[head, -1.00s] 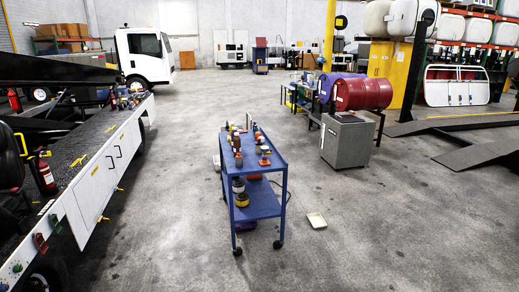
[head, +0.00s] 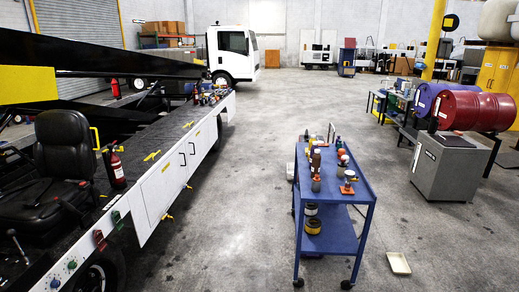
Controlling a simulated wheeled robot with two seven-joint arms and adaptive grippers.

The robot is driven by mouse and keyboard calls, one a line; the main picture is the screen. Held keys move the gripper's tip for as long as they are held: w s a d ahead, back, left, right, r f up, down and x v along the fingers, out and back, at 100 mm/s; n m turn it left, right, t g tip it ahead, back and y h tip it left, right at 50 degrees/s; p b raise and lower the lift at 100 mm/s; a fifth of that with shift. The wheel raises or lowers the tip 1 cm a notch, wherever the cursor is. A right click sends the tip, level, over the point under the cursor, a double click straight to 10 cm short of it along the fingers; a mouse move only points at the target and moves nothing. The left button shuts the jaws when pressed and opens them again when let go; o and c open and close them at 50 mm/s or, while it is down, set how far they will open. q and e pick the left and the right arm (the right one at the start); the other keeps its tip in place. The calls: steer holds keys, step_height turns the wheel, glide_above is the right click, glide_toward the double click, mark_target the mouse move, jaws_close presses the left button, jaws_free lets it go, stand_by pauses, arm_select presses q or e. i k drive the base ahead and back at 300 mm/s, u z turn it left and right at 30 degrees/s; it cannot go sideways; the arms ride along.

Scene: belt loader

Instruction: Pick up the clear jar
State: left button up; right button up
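I cannot make out a clear jar for certain in the head view. Several small bottles and containers stand on the top shelf of the blue cart (head: 334,189), too small to tell apart fully. More small items (head: 210,94) sit at the far end of the belt loader's deck (head: 150,139), also too small to name. Neither of my grippers is in view.
The belt loader with its black seat (head: 66,155) and a red fire extinguisher (head: 116,167) fills the left. A grey cabinet (head: 447,168) and red drum (head: 476,110) stand right. A pale tray (head: 398,263) lies on the floor. Open floor separates loader and cart.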

mark_target(342, 168)
steer(key=u, duration=0.5)
steer(key=i, duration=2.15)
steer(key=z, duration=0.2)
steer(key=i, duration=1.95)
steer(key=z, duration=1.05)
